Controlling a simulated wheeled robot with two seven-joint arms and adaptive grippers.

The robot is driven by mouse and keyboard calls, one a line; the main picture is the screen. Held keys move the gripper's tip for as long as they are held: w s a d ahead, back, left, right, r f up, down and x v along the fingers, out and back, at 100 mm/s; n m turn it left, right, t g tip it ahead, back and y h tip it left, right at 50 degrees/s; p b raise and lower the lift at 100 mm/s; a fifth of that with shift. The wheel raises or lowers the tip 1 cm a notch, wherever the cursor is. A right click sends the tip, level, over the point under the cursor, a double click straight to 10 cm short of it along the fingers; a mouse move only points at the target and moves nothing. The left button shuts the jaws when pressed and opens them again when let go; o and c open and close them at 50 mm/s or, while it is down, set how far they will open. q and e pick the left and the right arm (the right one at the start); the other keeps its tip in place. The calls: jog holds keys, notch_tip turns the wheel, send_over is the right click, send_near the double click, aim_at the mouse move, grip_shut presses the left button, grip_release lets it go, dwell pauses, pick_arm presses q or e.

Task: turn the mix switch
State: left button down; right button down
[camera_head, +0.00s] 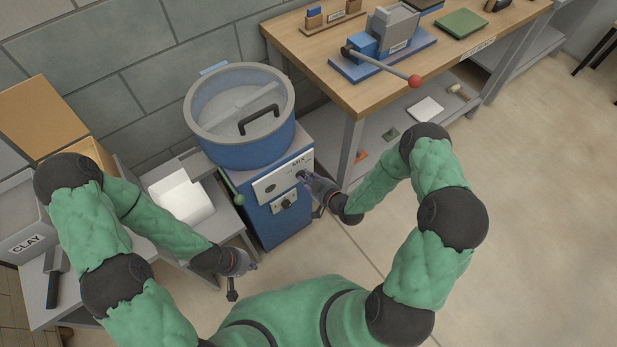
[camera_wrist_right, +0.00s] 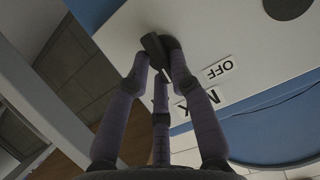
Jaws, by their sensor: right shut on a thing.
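The mix switch (camera_wrist_right: 157,46) is a small dark knob on the white panel, beside the OFF and MIX labels in the right wrist view. My right gripper (camera_wrist_right: 160,66) is shut on it, with its fingertips around the knob. In the head view my right gripper (camera_head: 305,179) reaches the right part of the white front panel (camera_head: 271,186) of the blue mixer (camera_head: 279,223) and hides most of the switch. My left gripper (camera_head: 243,275) is empty, with its fingers apart, in front of the low grey table.
A blue drum with a clear lid (camera_head: 228,97) and a black handle tops the mixer. A wooden workbench (camera_head: 345,93) with a red-knobbed lever press stands close on the right. A grey table (camera_head: 185,243) with a white block and a CLAY bin stands left. Floor at right is clear.

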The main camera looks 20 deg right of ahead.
jog(key=shift+s+a+f+n+t+h+b, duration=0.2)
jog(key=shift+n+h+b, duration=0.3)
jog(key=shift+n, duration=0.4)
jog(key=shift+s+a+f+n+t+h+b, duration=0.1)
jog(key=shift+s+a+n+t+h+b, duration=0.15)
jog(key=shift+n+h, duration=0.5)
jog(key=shift+s+a+f+n+t+h+b, duration=0.15)
jog(key=shift+n+h+b, duration=0.25)
jog(key=shift+n, duration=0.65)
jog(key=c, duration=1.3)
grip_release()
jog(key=shift+o, duration=0.8)
jog(key=shift+w+r, duration=0.15)
jog(key=shift+r, duration=0.05)
jog(key=v, duration=1.2)
jog(key=shift+f, duration=0.2)
